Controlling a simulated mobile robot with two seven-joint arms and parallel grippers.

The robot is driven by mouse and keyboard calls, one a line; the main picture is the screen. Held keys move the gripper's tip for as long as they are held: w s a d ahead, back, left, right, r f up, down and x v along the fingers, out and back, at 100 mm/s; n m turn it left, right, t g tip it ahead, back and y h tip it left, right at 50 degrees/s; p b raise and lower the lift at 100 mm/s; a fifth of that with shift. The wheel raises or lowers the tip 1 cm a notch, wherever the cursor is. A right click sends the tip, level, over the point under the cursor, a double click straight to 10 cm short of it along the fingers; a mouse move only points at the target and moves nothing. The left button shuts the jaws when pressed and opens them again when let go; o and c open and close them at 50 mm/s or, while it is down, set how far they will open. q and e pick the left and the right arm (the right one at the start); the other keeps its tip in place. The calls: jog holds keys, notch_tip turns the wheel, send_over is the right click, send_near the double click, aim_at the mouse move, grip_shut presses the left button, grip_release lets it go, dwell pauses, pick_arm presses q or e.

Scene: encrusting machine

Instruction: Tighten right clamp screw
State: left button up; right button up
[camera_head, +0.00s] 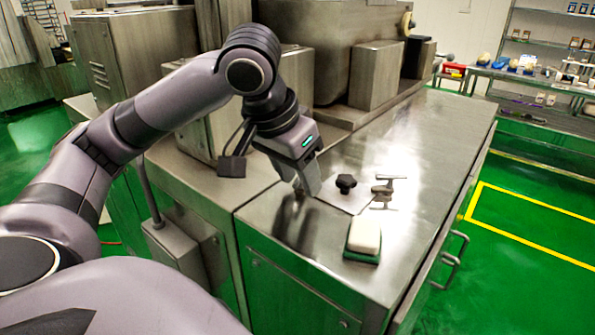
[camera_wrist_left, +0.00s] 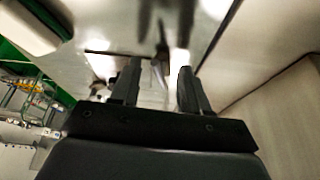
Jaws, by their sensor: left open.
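My left gripper (camera_head: 310,180) hangs fingers-down over the steel worktop (camera_head: 420,150), just left of a black star-shaped knob (camera_head: 346,182). A metal T-handled piece (camera_head: 383,190) stands right of the knob, apart from the gripper. Either could be a clamp screw; I cannot tell which one is the right clamp screw. A shadow or reflection of the fingers shows on the steel. My right gripper is not in view.
A white and green sponge-like block (camera_head: 363,238) lies on the worktop in front of the knob; its pale side shows in the left wrist view (camera_wrist_left: 28,28). Steel machine housings (camera_head: 375,75) stand behind. The worktop's right side is clear.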

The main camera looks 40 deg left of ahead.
pick_arm(q)
grip_shut()
jog(key=shift+m, duration=0.4)
jog(key=m+h, duration=0.1)
jog(key=m, duration=0.1)
jog(key=shift+a+m, duration=0.15)
jog(key=shift+m, duration=0.25)
jog(key=m+h, duration=0.1)
jog(key=m, duration=0.2)
jog(key=shift+a+m+g+h, duration=0.1)
jog(key=shift+m+g+h, duration=0.2)
jog(key=shift+g+h, duration=0.1)
jog(key=m+g, duration=0.1)
jog(key=m, duration=0.2)
jog(key=m+g+h, duration=0.1)
jog(key=m, duration=0.2)
jog(key=shift+w+a+h, duration=0.1)
jog(key=shift+w+h, duration=0.05)
jog(key=shift+h, duration=0.15)
jog(key=shift+m, duration=0.4)
